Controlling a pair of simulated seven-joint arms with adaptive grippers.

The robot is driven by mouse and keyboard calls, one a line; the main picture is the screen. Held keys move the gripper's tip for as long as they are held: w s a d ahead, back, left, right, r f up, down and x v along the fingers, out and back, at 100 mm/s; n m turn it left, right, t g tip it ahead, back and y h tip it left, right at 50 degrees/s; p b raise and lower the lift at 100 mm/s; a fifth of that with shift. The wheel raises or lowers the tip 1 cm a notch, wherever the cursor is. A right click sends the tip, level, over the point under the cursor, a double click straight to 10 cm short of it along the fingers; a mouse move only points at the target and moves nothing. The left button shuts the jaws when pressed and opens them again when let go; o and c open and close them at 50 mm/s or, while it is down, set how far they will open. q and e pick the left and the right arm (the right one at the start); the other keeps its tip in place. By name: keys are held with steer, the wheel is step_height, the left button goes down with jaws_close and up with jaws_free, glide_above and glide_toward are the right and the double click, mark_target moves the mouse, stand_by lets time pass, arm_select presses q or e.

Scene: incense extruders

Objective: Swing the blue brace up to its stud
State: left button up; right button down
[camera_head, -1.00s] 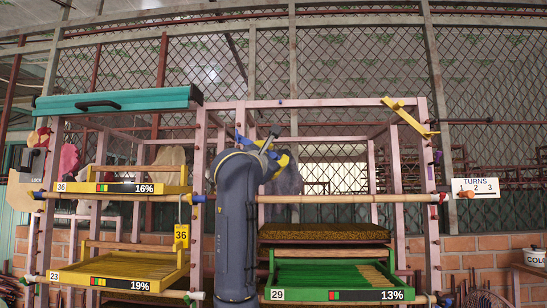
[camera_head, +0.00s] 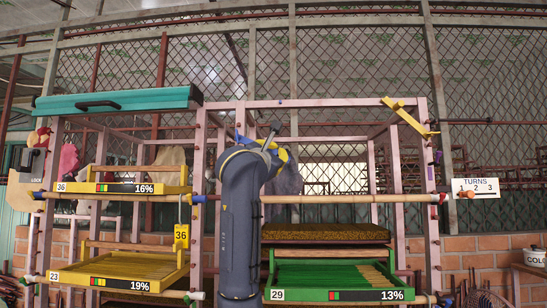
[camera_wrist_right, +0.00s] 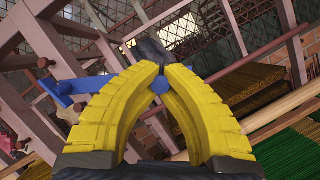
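The blue brace (camera_head: 243,139) shows in the head view beside my right wrist, near the top bar of the pink frame; my arm hides much of it. In the right wrist view the brace (camera_wrist_right: 82,86) runs from the left behind my finger, and a round blue knob (camera_wrist_right: 159,85) shows between the fingers. My right gripper (camera_head: 277,139) has its yellow fingers closed together around this knob, with dark tips meeting beyond it in the wrist view (camera_wrist_right: 158,66). Which stud belongs to the brace I cannot tell. My left gripper is out of view.
A yellow brace (camera_head: 408,117) slants across the frame's top right corner. A teal lid (camera_head: 118,101) lies at the top left. Yellow trays (camera_head: 125,188) stand left, a green tray (camera_head: 337,275) lower right. A bamboo bar (camera_head: 345,199) crosses below my gripper.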

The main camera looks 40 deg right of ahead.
steer(key=shift+s+d+r+n, duration=0.2)
steer(key=shift+s+r+n, duration=0.05)
steer(key=shift+r+n, duration=0.2)
steer(key=shift+w+a+r+n+t+y, duration=0.3)
steer(key=shift+r+n+t+y, duration=0.85)
steer(key=shift+r+n, duration=1.5)
steer(key=shift+w+a+r+n+t+y, duration=0.35)
steer(key=shift+r+n+t+y, duration=1.05)
steer(key=shift+n, duration=2.1)
steer(key=shift+w+a+r+n+t+y, duration=0.3)
steer(key=shift+r+n+t+y, duration=0.5)
steer(key=shift+r+n, duration=1.95)
steer(key=shift+f+n, duration=0.3)
steer(key=shift+n, duration=0.05)
steer(key=c, duration=1.3)
jaws_free()
